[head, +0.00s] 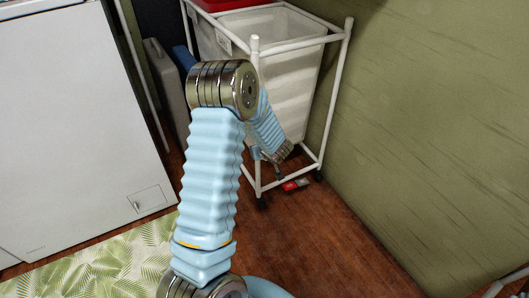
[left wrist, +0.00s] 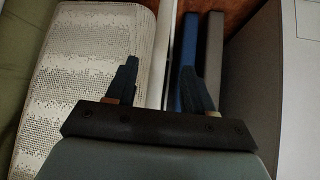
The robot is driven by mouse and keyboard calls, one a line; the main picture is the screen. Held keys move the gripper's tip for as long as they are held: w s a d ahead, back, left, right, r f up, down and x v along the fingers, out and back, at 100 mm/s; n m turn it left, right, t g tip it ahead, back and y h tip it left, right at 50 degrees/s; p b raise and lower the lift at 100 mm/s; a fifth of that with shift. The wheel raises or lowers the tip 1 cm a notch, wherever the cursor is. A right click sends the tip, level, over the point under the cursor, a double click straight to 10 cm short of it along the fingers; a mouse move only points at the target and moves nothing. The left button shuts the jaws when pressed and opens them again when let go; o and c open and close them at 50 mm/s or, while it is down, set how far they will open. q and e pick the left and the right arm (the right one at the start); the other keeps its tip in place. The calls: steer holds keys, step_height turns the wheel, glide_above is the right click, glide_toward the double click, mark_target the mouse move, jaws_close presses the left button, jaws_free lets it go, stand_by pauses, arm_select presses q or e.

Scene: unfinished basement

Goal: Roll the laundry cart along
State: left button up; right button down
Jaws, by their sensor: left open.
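The laundry cart stands at the top middle of the head view, with a white tube frame (head: 328,100) around a pale bin (head: 290,65). My light blue arm rises in front of it and bends down again at the cart's near side, hiding part of it. In the left wrist view my left gripper (left wrist: 160,68) is open and empty. The bin's speckled side (left wrist: 85,75) fills the left, behind the left finger. A thin pale upright bar (left wrist: 170,50) shows in line with the gap between the fingers; its distance is unclear.
A white appliance (head: 70,130) stands at left, a grey case (head: 165,85) and a blue item (head: 183,58) beside the cart. A green wall (head: 430,120) is close on the right. A small red item (head: 292,185) lies by the cart. The wooden floor in front (head: 310,230) is clear.

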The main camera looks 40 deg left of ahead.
arm_select(q)
steer(key=x, duration=0.5)
steer(key=shift+w+a+f+b, duration=0.15)
steer(key=shift+a+f+b, duration=0.1)
steer(key=shift+b, duration=0.05)
jaws_close()
stand_by(1.2)
